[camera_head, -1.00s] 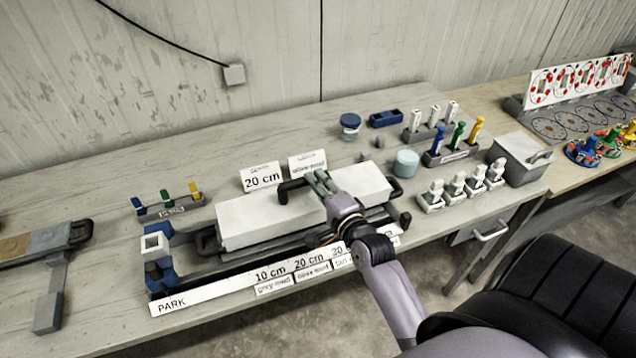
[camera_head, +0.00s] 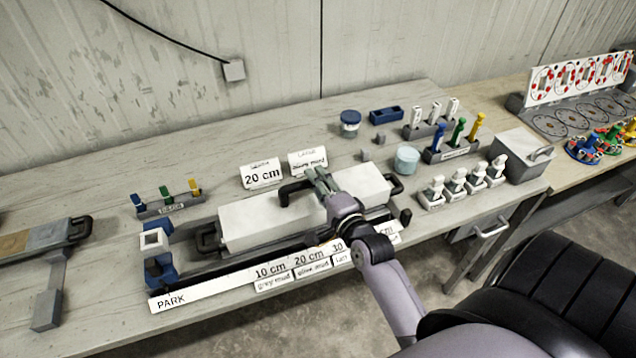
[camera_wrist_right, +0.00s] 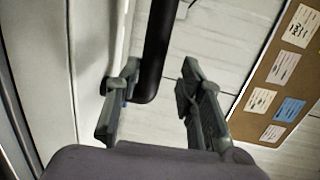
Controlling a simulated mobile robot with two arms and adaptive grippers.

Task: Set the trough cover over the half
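The trough cover (camera_head: 262,224) is a long white box with a dark bar handle (camera_head: 295,187) on top. In the head view it lies lengthwise over the dark trough (camera_head: 207,240) on the bench. The core half under it is hidden. My right gripper (camera_head: 319,177) is over the middle of the cover, at the handle. In the right wrist view its two fingers (camera_wrist_right: 155,95) stand apart. The dark handle bar (camera_wrist_right: 158,50) shows between them, nearer the left finger, with a gap to the right one. My left gripper is not in view.
A ruler strip (camera_head: 210,291) marked PARK runs along the front. Label cards (camera_head: 262,174) stand behind the cover. A blue clamp-like stand (camera_head: 157,262) is at its left end. Jars, coloured tools and a grey box (camera_head: 520,158) are at right.

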